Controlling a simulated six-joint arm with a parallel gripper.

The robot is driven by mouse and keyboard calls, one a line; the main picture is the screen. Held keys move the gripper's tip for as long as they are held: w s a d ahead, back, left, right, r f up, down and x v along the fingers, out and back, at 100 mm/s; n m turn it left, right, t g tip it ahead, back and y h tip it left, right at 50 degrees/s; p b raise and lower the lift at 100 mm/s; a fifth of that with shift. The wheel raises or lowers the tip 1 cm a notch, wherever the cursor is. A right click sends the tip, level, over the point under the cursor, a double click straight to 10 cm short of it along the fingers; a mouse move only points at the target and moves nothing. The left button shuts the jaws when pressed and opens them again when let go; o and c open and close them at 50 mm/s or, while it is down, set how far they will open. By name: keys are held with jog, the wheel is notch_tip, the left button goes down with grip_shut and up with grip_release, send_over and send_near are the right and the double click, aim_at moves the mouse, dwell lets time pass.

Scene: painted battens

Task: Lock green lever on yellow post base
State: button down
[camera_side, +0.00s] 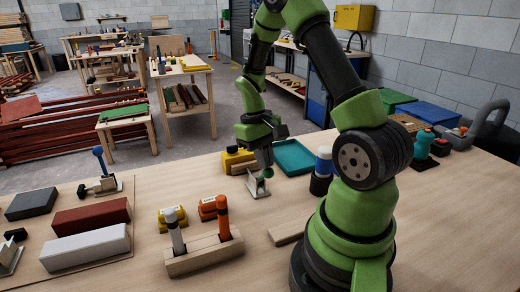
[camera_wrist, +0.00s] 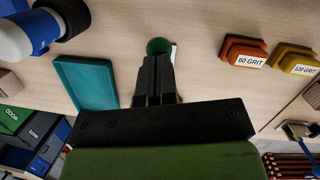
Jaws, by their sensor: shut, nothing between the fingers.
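The green lever's round knob (camera_side: 267,172) shows low beside my fingertips, above a small pale metal base (camera_side: 257,188) on the bench. In the wrist view the green knob (camera_wrist: 158,46) sits just past my fingertips, with a sliver of the pale base (camera_wrist: 174,53) beside it. My gripper (camera_side: 263,160) is shut and empty, pointing down at the knob; its dark fingers (camera_wrist: 156,65) are together. I cannot tell whether they touch the knob. My fingers hide most of the lever. A yellow block (camera_side: 238,160) stands behind the base; I cannot make out a yellow post.
A teal tray (camera_side: 294,157) lies behind right, with a blue-and-white cylinder (camera_side: 323,162) near my arm. A wooden rack (camera_side: 203,252) with two markers, sanding blocks (camera_wrist: 243,52) and a blue-handled clamp (camera_side: 101,175) are to the left. Bench is clear around the base's front.

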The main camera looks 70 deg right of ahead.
jog(key=shift+s+a+f, duration=0.5)
jog(key=shift+s+a, duration=0.1)
